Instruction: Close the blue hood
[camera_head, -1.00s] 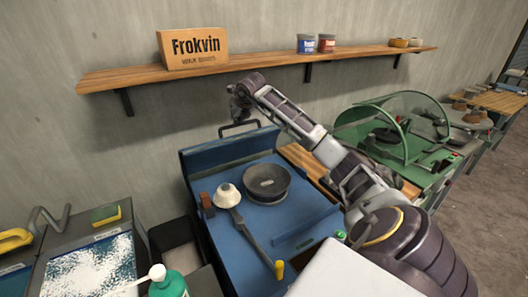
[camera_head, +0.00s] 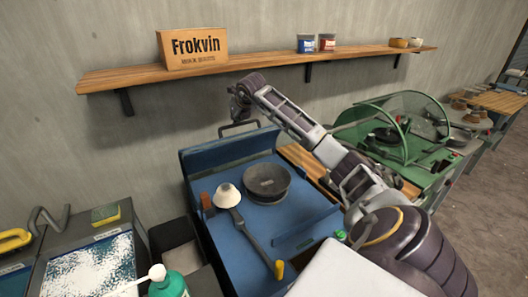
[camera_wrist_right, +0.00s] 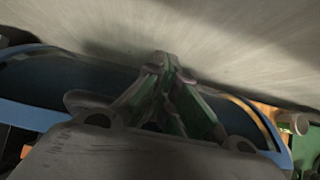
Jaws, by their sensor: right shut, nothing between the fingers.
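The blue hood (camera_head: 228,149) stands raised at the back of the blue machine (camera_head: 240,250), near the wall. Its dark handle (camera_head: 238,127) sticks up from its top edge. My right gripper (camera_head: 238,108) is behind and above the hood, near the handle; I cannot tell whether it touches. In the right wrist view, its fingers (camera_wrist_right: 163,65) are shut and empty. The curved blue edge of the hood (camera_wrist_right: 25,112) passes behind the fingers there. My left gripper is not in view.
On the machine are a dark bowl (camera_head: 267,181), a white cone-shaped part (camera_head: 227,195) and a yellow-tipped lever (camera_head: 279,269). A wooden shelf (camera_head: 240,69) runs along the wall above. A green machine with a clear hood (camera_head: 411,116) stands to the right.

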